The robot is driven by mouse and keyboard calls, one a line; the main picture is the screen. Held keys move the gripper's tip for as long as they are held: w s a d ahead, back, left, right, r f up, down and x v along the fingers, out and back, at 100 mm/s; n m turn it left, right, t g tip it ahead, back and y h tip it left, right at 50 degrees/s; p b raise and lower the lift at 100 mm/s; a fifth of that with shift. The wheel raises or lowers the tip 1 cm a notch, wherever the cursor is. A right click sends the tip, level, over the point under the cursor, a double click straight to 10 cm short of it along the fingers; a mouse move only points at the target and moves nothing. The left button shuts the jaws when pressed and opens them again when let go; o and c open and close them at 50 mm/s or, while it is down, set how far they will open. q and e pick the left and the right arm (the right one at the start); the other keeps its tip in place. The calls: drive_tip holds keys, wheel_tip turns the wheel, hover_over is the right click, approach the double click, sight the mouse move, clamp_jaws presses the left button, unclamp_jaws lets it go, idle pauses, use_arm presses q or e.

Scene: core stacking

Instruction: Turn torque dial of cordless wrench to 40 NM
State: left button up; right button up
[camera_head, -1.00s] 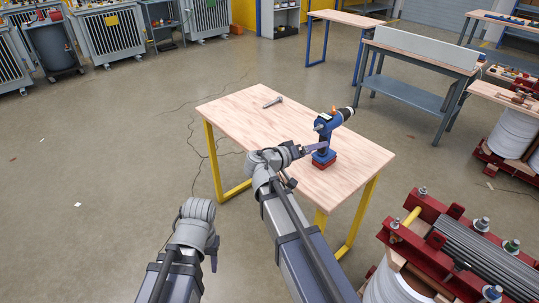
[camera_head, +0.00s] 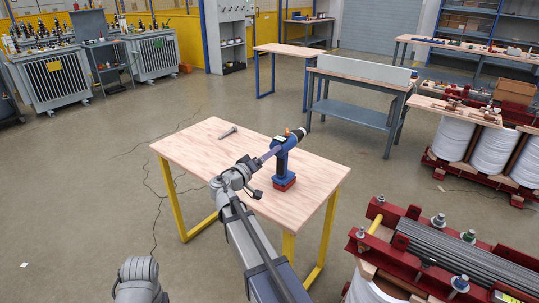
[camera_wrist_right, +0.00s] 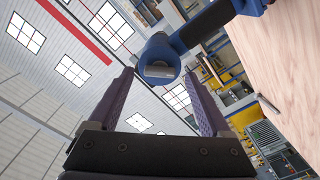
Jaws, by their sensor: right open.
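The cordless wrench (camera_head: 284,168) stands upright on its red base on the wooden table, with a blue body and a dark front end pointing to the upper right. A small orange part shows on top of it. My right gripper (camera_head: 270,153) is beside the upper left end of the wrench. In the right wrist view the open fingers (camera_wrist_right: 158,78) are on either side of a gap, and the round blue end of the wrench (camera_wrist_right: 172,45) lies just beyond their tips. I cannot read any dial marking. Only part of my left arm shows, without its gripper.
The wooden table (camera_head: 190,150) has yellow legs, and a loose bolt-like metal part (camera_head: 228,132) lies on it. A red-framed core assembly (camera_head: 410,245) stands at the lower right.

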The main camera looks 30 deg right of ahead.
drive_tip(key=shift+w+d, duration=0.2)
drive_tip(key=shift+d, duration=0.25)
clamp_jaws()
idle(0.5)
